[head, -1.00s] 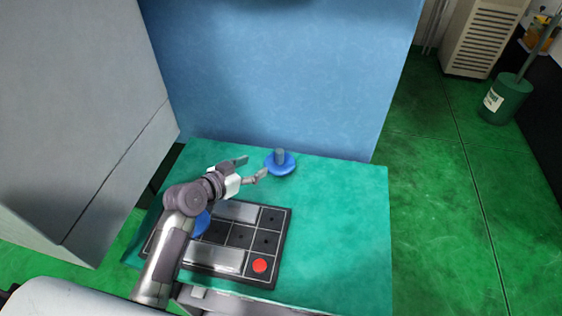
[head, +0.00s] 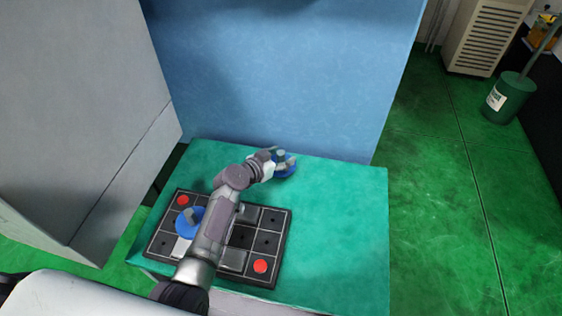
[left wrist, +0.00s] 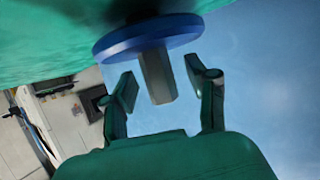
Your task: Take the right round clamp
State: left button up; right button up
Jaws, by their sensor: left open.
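The right round clamp (head: 287,172) is a blue disc with a grey post, standing on the green table near the blue wall; my left gripper partly covers it. In the left wrist view its blue disc (left wrist: 148,37) and grey post (left wrist: 157,77) show upside down. My left gripper (head: 279,160) is open at the clamp. In the wrist view its fingers (left wrist: 162,80) stand one on each side of the post, with gaps visible. Another blue round clamp (head: 189,221) with a grey post sits on the black tray, left of my forearm. My right gripper is out of view.
The black gridded tray (head: 166,243) lies at the table's front left, with red round spots at two corners; my left arm passes over it. The right part of the green table (head: 340,230) is clear. A blue wall (head: 290,70) rises behind.

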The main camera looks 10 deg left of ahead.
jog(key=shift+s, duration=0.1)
pick_arm(q)
grip_shut()
jog(key=shift+w+r, duration=0.1)
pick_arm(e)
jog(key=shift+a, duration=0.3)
